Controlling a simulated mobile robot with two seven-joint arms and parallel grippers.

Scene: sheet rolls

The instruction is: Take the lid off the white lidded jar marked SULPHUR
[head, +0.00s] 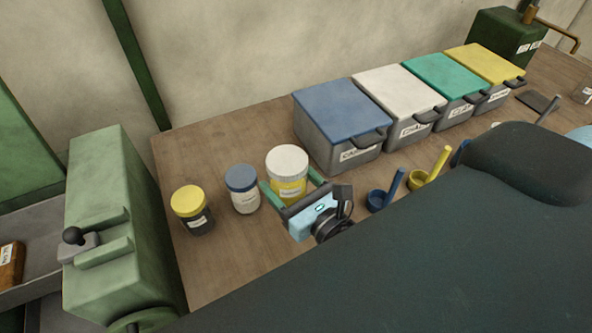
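A jar with a white lid (287,159) and yellow contents (289,186) stands upright on the workbench. The lid sits on it. I cannot read SULPHUR on it; my gripper covers part of its lower front. My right gripper (291,177) reaches in from the right at the height of the jar's body, below the lid. Its two green fingers lie on either side of the jar, close to it. I cannot tell whether they press on it or leave a small gap. My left gripper is not in view.
A blue-lidded jar (243,199) stands just left of the white-lidded one, and a yellow-lidded jar (191,221) farther left. Lidded bins, the nearest blue (340,109), line the back. Blue (383,199) and yellow (427,178) scoops lie right. A green machine (110,220) stands left.

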